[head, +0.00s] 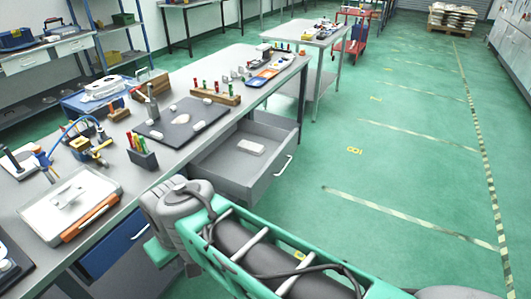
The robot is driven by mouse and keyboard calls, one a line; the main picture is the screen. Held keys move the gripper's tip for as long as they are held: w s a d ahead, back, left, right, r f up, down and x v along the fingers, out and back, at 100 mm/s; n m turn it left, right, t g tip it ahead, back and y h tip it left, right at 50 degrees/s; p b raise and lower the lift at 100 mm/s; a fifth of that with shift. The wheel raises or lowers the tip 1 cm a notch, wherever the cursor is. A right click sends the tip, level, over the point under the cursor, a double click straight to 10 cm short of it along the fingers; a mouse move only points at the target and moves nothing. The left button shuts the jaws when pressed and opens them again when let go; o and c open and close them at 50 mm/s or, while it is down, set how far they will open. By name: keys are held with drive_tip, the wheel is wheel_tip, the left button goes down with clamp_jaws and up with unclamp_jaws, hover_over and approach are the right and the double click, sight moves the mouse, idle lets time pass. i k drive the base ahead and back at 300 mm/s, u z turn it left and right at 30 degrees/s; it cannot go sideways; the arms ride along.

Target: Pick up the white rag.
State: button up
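A flat, whitish, folded-looking piece (251,147) lies on the floor of the open grey drawer (262,176) under the workbench; it may be the white rag, but it is too small to be sure. Another white, uneven bundle (103,88) lies on top of a blue box (75,103) at the bench's far left side; I cannot tell whether it is cloth. My green and grey arm crosses the bottom of the head view, in front of the bench and near the drawer. My gripper's fingers do not show.
The workbench (218,115) carries a dark mat (160,131) with pale pieces, a wooden tool rack (216,94), a grey tool holder (143,159) and a lidded white tray (50,208). The drawer juts into the aisle. The green floor (400,150) at right is clear.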

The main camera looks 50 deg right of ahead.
sight(250, 147)
drive_tip(key=z, duration=1.3)
drive_tip(key=k, duration=0.15)
drive_tip(key=z, duration=0.5)
drive_tip(key=i, duration=0.25)
drive_tip(key=u, duration=0.3)
